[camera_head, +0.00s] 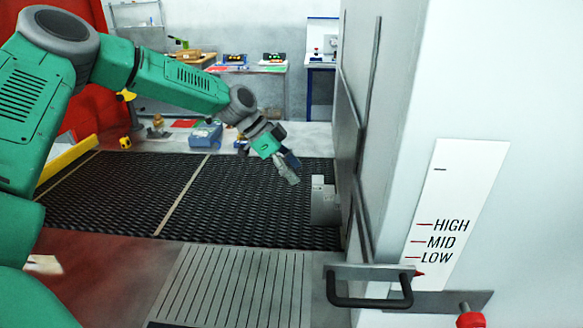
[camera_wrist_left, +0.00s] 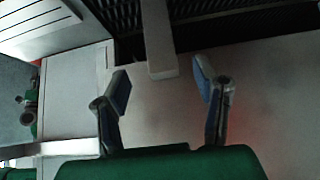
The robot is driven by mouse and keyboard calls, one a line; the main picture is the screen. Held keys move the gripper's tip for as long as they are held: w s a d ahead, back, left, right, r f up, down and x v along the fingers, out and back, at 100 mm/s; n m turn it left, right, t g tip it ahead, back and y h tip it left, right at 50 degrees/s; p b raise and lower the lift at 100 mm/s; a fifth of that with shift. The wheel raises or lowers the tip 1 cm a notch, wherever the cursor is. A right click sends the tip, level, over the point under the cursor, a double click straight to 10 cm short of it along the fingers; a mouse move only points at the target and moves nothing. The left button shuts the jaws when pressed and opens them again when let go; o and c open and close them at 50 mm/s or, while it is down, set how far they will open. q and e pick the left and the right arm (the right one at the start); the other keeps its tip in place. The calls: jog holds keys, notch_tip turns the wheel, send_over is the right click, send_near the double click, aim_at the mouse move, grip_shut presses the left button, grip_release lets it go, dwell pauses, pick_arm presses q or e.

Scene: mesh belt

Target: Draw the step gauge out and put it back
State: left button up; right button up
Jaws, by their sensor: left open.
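The step gauge appears to be a grey, notched metal block (camera_head: 324,203) standing upright over the mesh belt, against the grey machine wall. My left gripper (camera_head: 291,171) is up and to the left of it in the head view, apart from it and empty. In the left wrist view the left gripper (camera_wrist_left: 163,82) is open, its two fingers spread wide. A pale grey bar (camera_wrist_left: 160,42), probably the gauge, ends between and beyond the fingertips. I cannot tell the exact gap. My right gripper is in neither view.
The black mesh belt (camera_head: 125,190) runs across the middle, with a ribbed grey plate (camera_head: 235,285) in front. A black handle (camera_head: 370,303) juts out below a white HIGH/MID/LOW scale (camera_head: 455,215). A blue box (camera_head: 206,135) stands behind the belt.

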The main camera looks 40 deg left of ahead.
aim_at(314, 196)
pick_arm(q)
jog(key=b+x, duration=0.7)
jog(key=x, duration=0.3)
jog(key=shift+w+f, duration=0.15)
jog(key=shift+f, duration=0.05)
jog(key=shift+d, duration=0.1)
jog(key=shift+c, duration=0.4)
jog(key=c, duration=1.1)
jog(key=shift+o, duration=0.2)
jog(key=shift+a, duration=0.25)
jog(key=shift+s+a, duration=0.15)
jog(key=shift+s, duration=0.05)
jog(key=shift+s+a+p, duration=0.3)
jog(key=shift+s+a, duration=0.2)
jog(key=shift+a, duration=0.35)
jog(key=shift+s+a, duration=0.35)
jog(key=shift+a, duration=0.1)
jog(key=shift+s+a+p, duration=0.3)
jog(key=shift+s+a, duration=0.25)
jog(key=shift+a, duration=0.3)
jog(key=shift+s+a+p, duration=0.3)
jog(key=shift+s+a, duration=0.25)
jog(key=shift+a, duration=0.35)
jog(key=shift+s+a+p, duration=0.3)
jog(key=shift+s+a, duration=0.2)
jog(key=shift+a, duration=0.35)
